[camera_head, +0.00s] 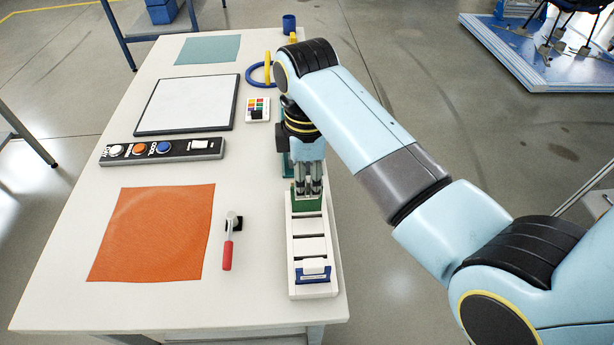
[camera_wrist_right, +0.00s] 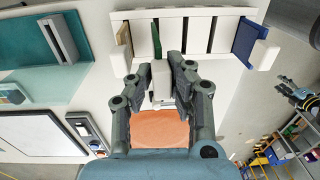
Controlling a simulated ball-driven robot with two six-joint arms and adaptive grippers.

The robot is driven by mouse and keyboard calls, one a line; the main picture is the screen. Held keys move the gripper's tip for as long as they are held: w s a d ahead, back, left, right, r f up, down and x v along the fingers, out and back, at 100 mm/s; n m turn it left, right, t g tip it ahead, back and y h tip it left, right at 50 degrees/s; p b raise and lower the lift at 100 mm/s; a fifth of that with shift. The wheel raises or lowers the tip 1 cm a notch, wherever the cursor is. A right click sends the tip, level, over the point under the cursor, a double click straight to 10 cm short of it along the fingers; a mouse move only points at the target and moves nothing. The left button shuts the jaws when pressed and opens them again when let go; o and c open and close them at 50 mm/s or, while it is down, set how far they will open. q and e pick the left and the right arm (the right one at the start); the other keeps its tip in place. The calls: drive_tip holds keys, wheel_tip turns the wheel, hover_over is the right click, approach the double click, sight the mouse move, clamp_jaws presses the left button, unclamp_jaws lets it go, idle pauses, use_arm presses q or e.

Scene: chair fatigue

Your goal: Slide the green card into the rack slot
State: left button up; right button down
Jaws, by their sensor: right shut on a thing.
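The green card (camera_head: 306,203) is upright at the far end of the white rack (camera_head: 311,226), below my right gripper (camera_head: 309,190). My right gripper is shut on the card; its fingers point down. In the right wrist view, the green card (camera_wrist_right: 158,45) is by the rack (camera_wrist_right: 202,12), and a white part (camera_wrist_right: 161,82) shows between the fingers. I cannot tell how deep the card is in a slot. A blue card (camera_head: 312,271) stands in the rack's near end and also shows in the wrist view (camera_wrist_right: 246,40). My left gripper is out of view.
Left of the rack lie a red-handled tool (camera_head: 227,252) and an orange mat (camera_head: 150,232). Farther back are a button box (camera_head: 160,151), a white board (camera_head: 187,104), a small colored block set (camera_head: 257,108) and a blue ring (camera_head: 251,77). The rack sits near the table's right edge.

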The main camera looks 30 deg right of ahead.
sight(307, 194)
drive_tip(key=shift+r+p, duration=0.1)
drive_tip(key=shift+p, duration=0.25)
idle(0.5)
drive_tip(key=shift+g+y+p, duration=0.3)
drive_tip(key=shift+g+p, duration=0.05)
drive_tip(key=shift+g, duration=0.25)
drive_tip(key=shift+s, duration=0.1)
drive_tip(key=shift+w+d, duration=0.1)
drive_tip(key=shift+w, duration=0.15)
drive_tip(key=shift+f+b, duration=0.9)
drive_tip(key=shift+f, duration=1.3)
drive_tip(key=c, duration=1.2)
unclamp_jaws()
